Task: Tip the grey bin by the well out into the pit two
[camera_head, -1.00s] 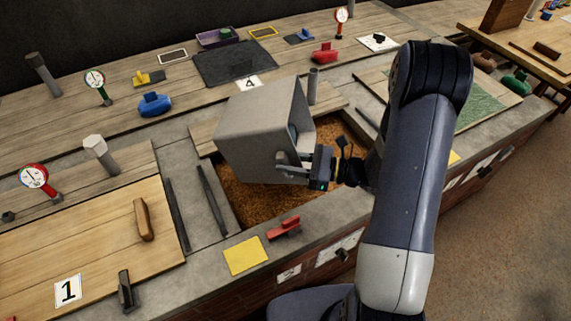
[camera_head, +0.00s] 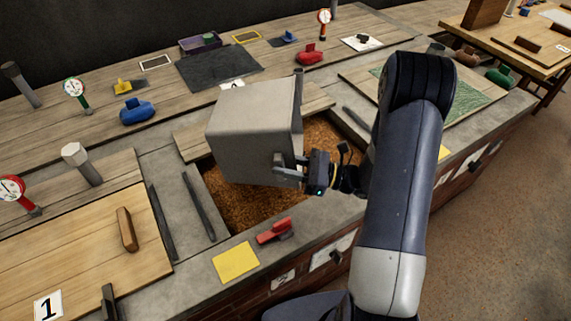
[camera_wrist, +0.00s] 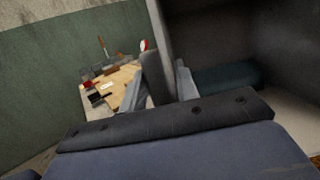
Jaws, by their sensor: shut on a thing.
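The grey bin (camera_head: 245,125) is held tilted above an open pit (camera_head: 250,205) filled with brown grain. My gripper (camera_head: 290,172) is shut on the bin's wall at its lower right. In the wrist view, my gripper (camera_wrist: 165,82) grips the bin's edge, and the bin's dark inside (camera_wrist: 230,45) fills the right side, with a dark greenish thing (camera_wrist: 228,76) in it. In the head view the bin's opening faces away, so I cannot tell whether anything is falling out. The bin hides part of the pit and most of a number card behind it.
A wooden cover marked 1 (camera_head: 85,250) lies to the left. A red-handled tool (camera_head: 275,230) and a yellow card (camera_head: 236,262) lie on the front ledge. Dark bars (camera_head: 198,205) lie left of the pit.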

